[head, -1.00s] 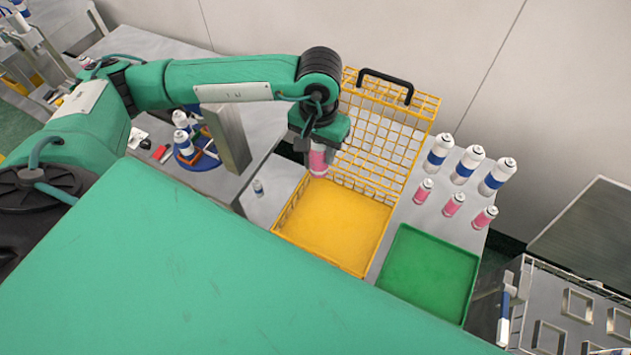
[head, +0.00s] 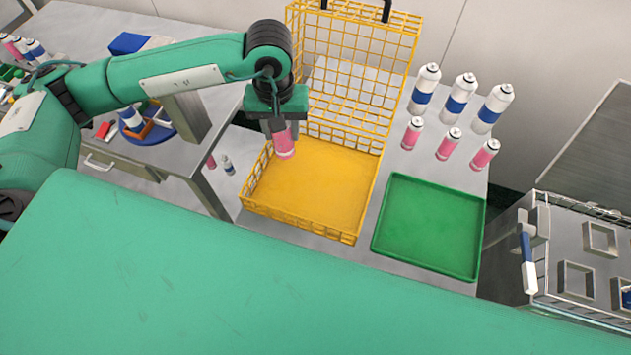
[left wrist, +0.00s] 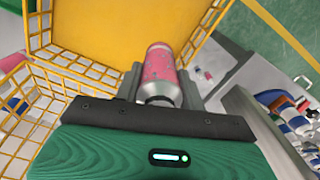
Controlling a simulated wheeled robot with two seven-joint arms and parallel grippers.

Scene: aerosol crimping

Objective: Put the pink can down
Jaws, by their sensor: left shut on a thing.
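My left gripper (head: 276,128) is shut on a pink can (head: 284,146), which hangs upright below it. In the head view the can is at the left part of the yellow wire basket (head: 312,190), over or close to its yellow floor; I cannot tell whether it touches. In the left wrist view the pink can (left wrist: 160,72) sits between the two grey fingers, with the basket floor (left wrist: 135,28) beyond it. My right gripper is not in view.
A green tray (head: 428,225) lies right of the basket. Behind it stand several white-and-blue cans (head: 458,98) and several small pink cans (head: 448,144). Small cans (head: 228,165) show left of the basket. The basket's tall wire back (head: 350,80) rises behind the gripper.

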